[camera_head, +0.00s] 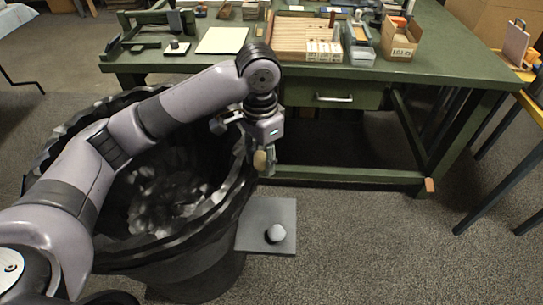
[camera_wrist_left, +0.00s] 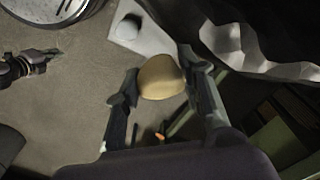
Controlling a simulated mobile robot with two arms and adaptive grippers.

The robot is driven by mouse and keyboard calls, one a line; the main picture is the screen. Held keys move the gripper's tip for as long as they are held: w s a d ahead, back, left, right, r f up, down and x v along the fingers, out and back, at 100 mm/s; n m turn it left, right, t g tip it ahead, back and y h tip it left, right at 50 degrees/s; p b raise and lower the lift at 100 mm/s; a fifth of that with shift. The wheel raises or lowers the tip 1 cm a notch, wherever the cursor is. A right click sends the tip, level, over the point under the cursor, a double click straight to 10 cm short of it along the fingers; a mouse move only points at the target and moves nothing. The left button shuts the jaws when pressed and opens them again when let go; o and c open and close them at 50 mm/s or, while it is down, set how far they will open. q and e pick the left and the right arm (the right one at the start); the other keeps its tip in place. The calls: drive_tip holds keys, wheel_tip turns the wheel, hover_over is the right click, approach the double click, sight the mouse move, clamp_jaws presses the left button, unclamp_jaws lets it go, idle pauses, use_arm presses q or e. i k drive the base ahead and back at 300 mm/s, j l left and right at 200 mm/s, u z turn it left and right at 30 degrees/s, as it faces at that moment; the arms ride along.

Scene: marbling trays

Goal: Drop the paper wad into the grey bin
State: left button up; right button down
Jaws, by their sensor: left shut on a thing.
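The paper wad (camera_wrist_left: 161,78) is a tan, rounded lump between the fingers of my left gripper (camera_head: 261,157). The gripper is shut on it, and the wad also shows in the head view (camera_head: 260,161). The grey bin (camera_head: 196,266) is large, dark and round, with a jagged rim and pale crumpled pieces inside. The gripper and wad appear by the bin's right rim; in the wrist view the wad shows against the floor, with the rim (camera_wrist_left: 231,45) to its right. At the left of that view, a dark jointed part looks like my right gripper (camera_wrist_left: 42,60); its fingers are unclear.
A flat grey plate (camera_head: 262,212) lies on the floor beside the bin, with a pale grey round lump (camera_head: 276,233) on it. A green workbench (camera_head: 440,66) stands behind, holding trays, a box (camera_head: 401,38) and tools. Carpet is clear at front right.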

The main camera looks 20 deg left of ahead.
sight(172, 219)
drive_tip(key=u, duration=0.4)
drive_tip(key=j+u, duration=0.1)
drive_tip(key=u, duration=0.25)
drive_tip(key=j+u, duration=0.1)
drive_tip(key=u, duration=0.7)
drive_tip(key=l+z, duration=0.15)
drive_tip(key=z, duration=0.3)
drive_tip(key=i+l+z, duration=0.1)
drive_tip(key=z, duration=0.4)
drive_tip(key=l+z, duration=0.15)
drive_tip(key=z, duration=0.3)
drive_tip(key=i+z, duration=0.15)
drive_tip(key=z, duration=0.35)
drive_tip(key=i+l+u, duration=0.2)
drive_tip(key=i+u, duration=0.3)
drive_tip(key=u, duration=0.35)
drive_tip(key=i+u, duration=0.15)
drive_tip(key=u, duration=0.3)
drive_tip(key=i+u, duration=0.15)
drive_tip(key=u, duration=0.35)
drive_tip(key=i+l+u, duration=0.15)
drive_tip(key=u, duration=0.35)
